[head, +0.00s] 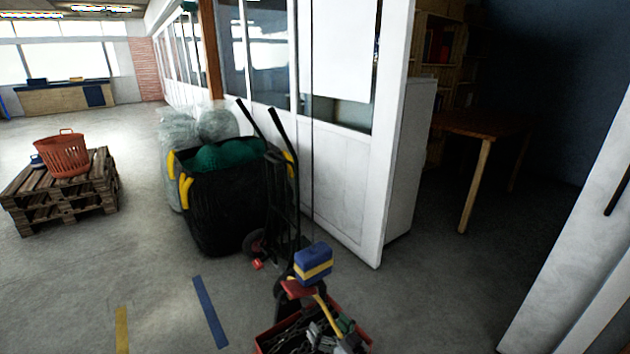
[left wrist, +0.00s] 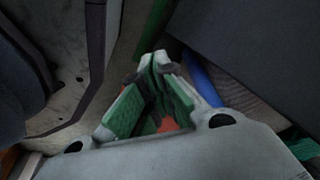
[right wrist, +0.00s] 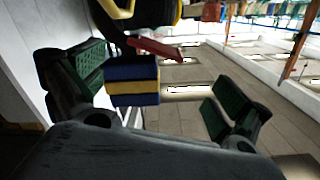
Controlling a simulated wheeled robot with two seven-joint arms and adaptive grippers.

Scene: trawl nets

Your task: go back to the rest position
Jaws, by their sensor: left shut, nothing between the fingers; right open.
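My right gripper (head: 335,332) shows at the bottom of the head view, in front of a red-rimmed container. In the right wrist view my right gripper (right wrist: 152,88) has its green-padded fingers wide apart. A blue block with a yellow band (right wrist: 133,82) appears beyond and between those fingers, apart from the pads. The same block (head: 313,263) shows above my gripper in the head view. My left gripper (left wrist: 161,70) has its green-padded fingers together at the tips with nothing held. I cannot make out my left gripper in the head view.
A hand truck (head: 280,185) stands beside a black bag (head: 215,210) with green netting. The red-rimmed container (head: 360,322) holds dark items at the bottom. A white partition (head: 350,180) stands behind. A pallet stack (head: 75,190) carries an orange basket (head: 63,155).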

